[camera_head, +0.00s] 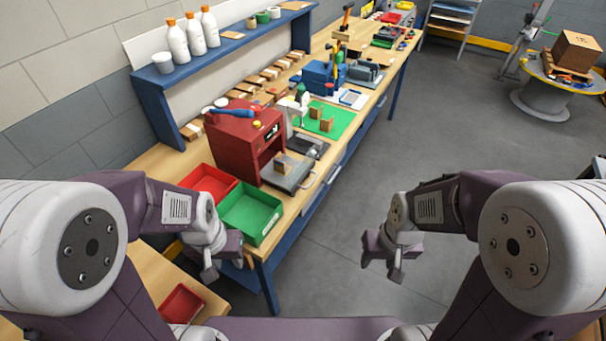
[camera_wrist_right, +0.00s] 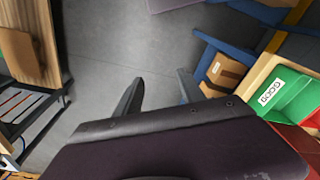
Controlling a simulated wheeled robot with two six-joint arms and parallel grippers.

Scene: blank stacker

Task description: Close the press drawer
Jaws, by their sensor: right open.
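The red press (camera_head: 243,140) stands on the long wooden workbench. Its grey drawer (camera_head: 296,178) sticks out of the front with a small wooden block on it and a curved handle on its outer side. My left gripper (camera_head: 222,266) hangs low at the bench's near end, beside the green bin and apart from the drawer; its finger gap is unclear. My right gripper (camera_head: 392,268) is over the floor, to the right of the bench and well away from the drawer. In the right wrist view its fingers (camera_wrist_right: 158,95) are apart with nothing between them.
A green bin (camera_head: 251,213) and a red bin (camera_head: 208,181) stand nearest me, close to the drawer. A green mat (camera_head: 325,120) with wooden pieces lies beyond the press. A blue shelf (camera_head: 215,54) holds bottles.

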